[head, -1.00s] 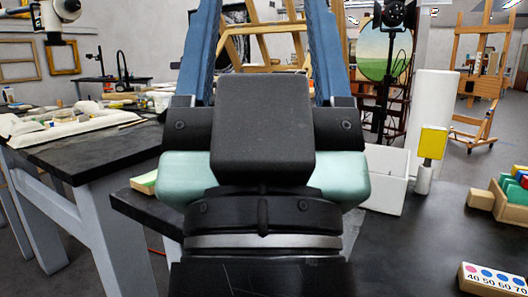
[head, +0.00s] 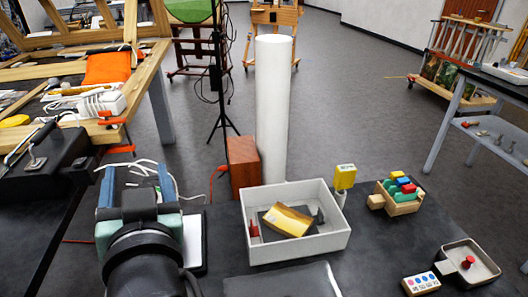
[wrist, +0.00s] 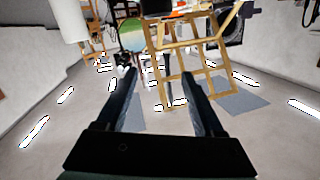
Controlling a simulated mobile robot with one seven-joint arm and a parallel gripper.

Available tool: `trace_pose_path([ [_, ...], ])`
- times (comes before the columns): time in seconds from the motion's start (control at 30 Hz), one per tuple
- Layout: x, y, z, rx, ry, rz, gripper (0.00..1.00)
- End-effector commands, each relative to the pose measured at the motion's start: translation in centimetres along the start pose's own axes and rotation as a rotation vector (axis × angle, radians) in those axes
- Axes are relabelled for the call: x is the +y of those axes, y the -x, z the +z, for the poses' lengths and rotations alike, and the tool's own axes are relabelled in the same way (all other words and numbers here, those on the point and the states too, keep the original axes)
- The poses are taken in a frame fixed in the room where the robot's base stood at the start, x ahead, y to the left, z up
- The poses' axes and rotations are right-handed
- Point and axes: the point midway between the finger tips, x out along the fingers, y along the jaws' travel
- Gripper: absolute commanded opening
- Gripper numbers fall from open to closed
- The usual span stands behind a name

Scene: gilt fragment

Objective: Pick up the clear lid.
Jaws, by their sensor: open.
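A flat, see-through sheet (head: 285,284) lies on the dark table at the bottom of the head view, cut off by the frame; it looks like the clear lid. My gripper (head: 135,182) is at the lower left of the head view, left of the sheet and apart from it. In the wrist view my gripper (wrist: 159,76) has its two fingers wide apart with nothing between them. The wrist view shows the room beyond, not the lid.
An open white box (head: 336,238) with a yellow fragment (head: 287,220) stands behind the sheet. A wooden block (head: 242,166) and tall white cylinder (head: 272,110) stand behind it. A wooden rack (head: 402,207), numbered card (head: 421,284) and square tray (head: 488,262) are at right.

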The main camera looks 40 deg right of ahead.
Motion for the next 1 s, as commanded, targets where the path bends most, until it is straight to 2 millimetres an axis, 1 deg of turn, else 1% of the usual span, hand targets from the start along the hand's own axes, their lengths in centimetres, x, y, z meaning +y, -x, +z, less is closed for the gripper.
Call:
trace_pose_path([
  [0.03,0.8,0.0,-1.0,-0.057,-0.015,0.044,0.69],
  [0.17,3.3,0.4,0.2,-0.194,-0.066,0.155,0.69],
  [0.27,5.2,1.3,1.1,-0.296,-0.108,0.246,0.69],
  [0.37,7.0,2.7,1.9,-0.394,-0.154,0.342,0.69],
  [0.5,9.1,5.4,2.8,-0.523,-0.219,0.482,0.69],
  [0.57,9.8,6.8,3.1,-0.576,-0.248,0.545,0.69],
  [0.7,11.2,10.6,3.5,-0.692,-0.315,0.694,0.69],
  [0.8,11.7,13.3,3.7,-0.765,-0.361,0.795,0.69],
  [0.9,12.0,15.7,3.9,-0.822,-0.396,0.879,0.69],
  [1.0,12.1,17.3,4.0,-0.858,-0.419,0.936,0.69],
])
